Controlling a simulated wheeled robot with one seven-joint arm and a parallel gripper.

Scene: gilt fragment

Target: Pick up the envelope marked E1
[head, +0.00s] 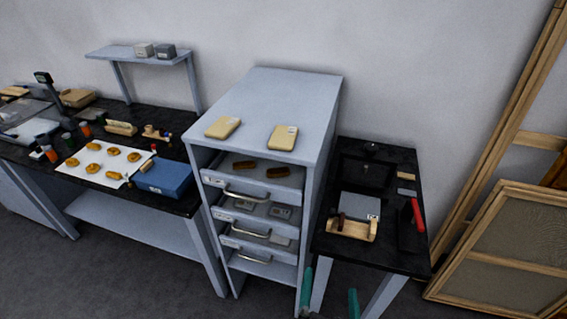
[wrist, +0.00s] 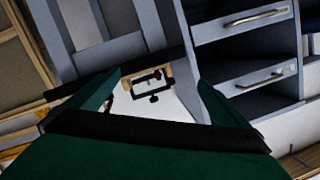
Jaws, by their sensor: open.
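Two tan envelopes lie flat and apart on top of the grey-blue drawer cabinet (head: 290,92) in the head view. The left envelope (head: 222,127) is near the cabinet's front left corner. The right envelope (head: 282,137) is near the front right and bears a small pale label. The markings are too small to read, so I cannot tell which is E1. My gripper (head: 330,298) shows as two teal fingertips at the bottom edge, well below and in front of the envelopes. It is open and empty. The wrist view shows its green fingers (wrist: 158,103), with no envelope visible.
The cabinet's drawers have protruding handles (head: 240,195); the top one is pulled out with brown pieces inside. A black side table (head: 400,240) with tools stands right of it. A cluttered workbench (head: 150,205) is left. Wooden frames (head: 500,250) lean at far right.

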